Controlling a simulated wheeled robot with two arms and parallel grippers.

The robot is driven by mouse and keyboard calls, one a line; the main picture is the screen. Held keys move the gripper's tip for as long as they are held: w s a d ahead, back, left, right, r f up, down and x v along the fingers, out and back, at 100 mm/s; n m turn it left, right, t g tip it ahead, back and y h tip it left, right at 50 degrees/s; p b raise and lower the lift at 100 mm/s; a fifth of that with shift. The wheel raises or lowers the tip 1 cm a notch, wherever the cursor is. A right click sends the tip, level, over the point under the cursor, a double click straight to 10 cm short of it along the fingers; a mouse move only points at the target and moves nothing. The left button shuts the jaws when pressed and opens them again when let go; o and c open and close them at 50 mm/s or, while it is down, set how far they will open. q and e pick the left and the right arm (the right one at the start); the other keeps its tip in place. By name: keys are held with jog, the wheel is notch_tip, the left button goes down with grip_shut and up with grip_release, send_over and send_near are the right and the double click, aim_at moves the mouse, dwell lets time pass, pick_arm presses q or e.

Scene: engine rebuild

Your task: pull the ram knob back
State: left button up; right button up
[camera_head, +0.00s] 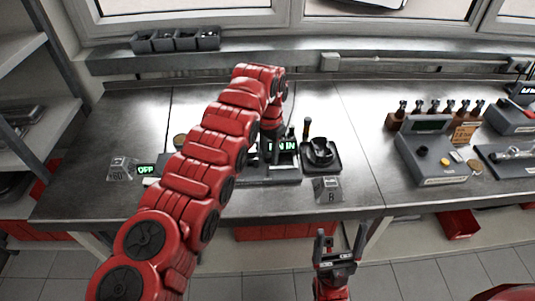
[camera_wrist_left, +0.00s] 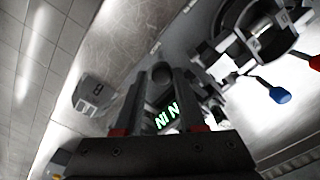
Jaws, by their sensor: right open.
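The ram device (camera_head: 285,175) is a low grey fixture on the bench, with a green display (camera_head: 285,146) that reads IN. My left arm reaches over the bench, and its gripper (camera_head: 271,138) is at the device, partly hidden by the arm. In the left wrist view, a dark round knob (camera_wrist_left: 162,73) shows between the tips of my left gripper (camera_wrist_left: 161,80). The fingers are apart on either side of it; whether they press on it is unclear. My right gripper (camera_head: 338,246) is open and empty in front of the bench.
A black round fixture (camera_head: 319,154) stands right of the device. Small grey label blocks (camera_head: 328,189) and (camera_head: 122,169) sit near the bench front. A grey station (camera_head: 430,155) and a rack of several upright parts stand at the right.

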pick_arm(q)
jog(key=o, duration=0.3)
jog(key=shift+d, duration=0.1)
jog(key=shift+r, duration=0.25)
notch_tip(320, 180, up, 3)
jog(key=shift+f+b, duration=0.2)
jog(key=shift+b, duration=0.4)
notch_tip(320, 180, up, 3)
jog(key=shift+d+r+p, duration=0.1)
jog(key=shift+p, duration=0.45)
notch_tip(320, 180, up, 11)
jog(key=p, duration=1.1)
